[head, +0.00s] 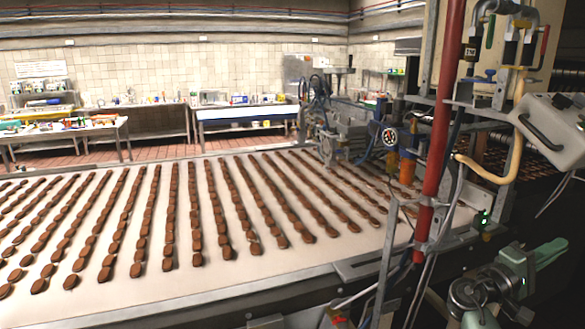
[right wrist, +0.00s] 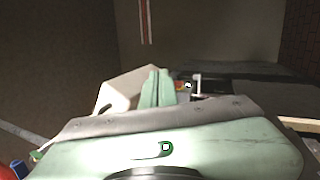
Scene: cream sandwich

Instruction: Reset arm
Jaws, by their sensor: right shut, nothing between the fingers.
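My right arm and its green right gripper (head: 556,248) show at the lower right of the head view, beside the conveyor and clear of it. Its fingers point to the right. In the right wrist view the two green fingers (right wrist: 157,86) stand close together, shut, with nothing between them. My left gripper is not in the head view. The wide pale conveyor (head: 300,285) carries long rows of brown biscuits (head: 197,215); neither gripper touches them.
A red vertical pipe (head: 440,130) and a metal machine frame stand between the belt and my right arm. A grey control box (head: 556,128) hangs above my right gripper. Steel tables (head: 240,114) with items line the back wall. The lower right is dark.

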